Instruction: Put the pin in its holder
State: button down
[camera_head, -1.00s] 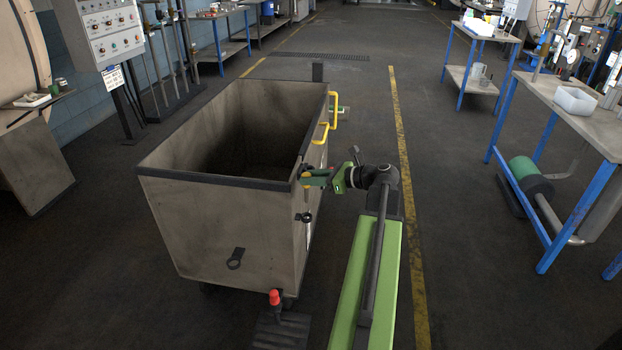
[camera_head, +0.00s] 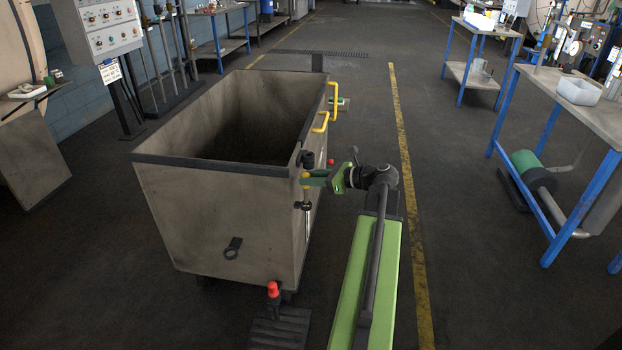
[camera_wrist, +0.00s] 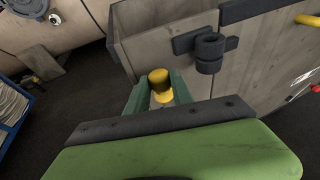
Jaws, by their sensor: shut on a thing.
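My gripper (camera_head: 310,180) is beside the right near corner of the grey cart (camera_head: 215,215), shut on the yellow-headed pin (camera_head: 305,178). In the wrist view the pin's yellow head (camera_wrist: 159,78) stands between the green fingers, with a pale part of it below. Its lower end is hidden there. A black bracket with a ring-like sleeve (camera_wrist: 209,52) is fixed to the cart wall, right of the pin and apart from it in the picture. It also shows in the head view (camera_head: 307,158), just above the gripper. I cannot tell whether this sleeve is the holder.
The cart has yellow handles (camera_head: 334,98) along its right side. A red-topped pedal (camera_head: 273,290) is by its near corner. A blue-legged bench (camera_head: 575,110) stands at the right. The floor between bench and cart is clear apart from my arm.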

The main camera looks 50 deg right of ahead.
jog(key=shift+f+b, duration=2.75)
jog(key=shift+f, duration=0.2)
jog(key=c, duration=1)
grip_release()
jog(key=shift+c, duration=0.2)
jog(key=p+v, duration=0.5)
jog(key=v, duration=1.2)
jog(key=shift+s+d, duration=0.15)
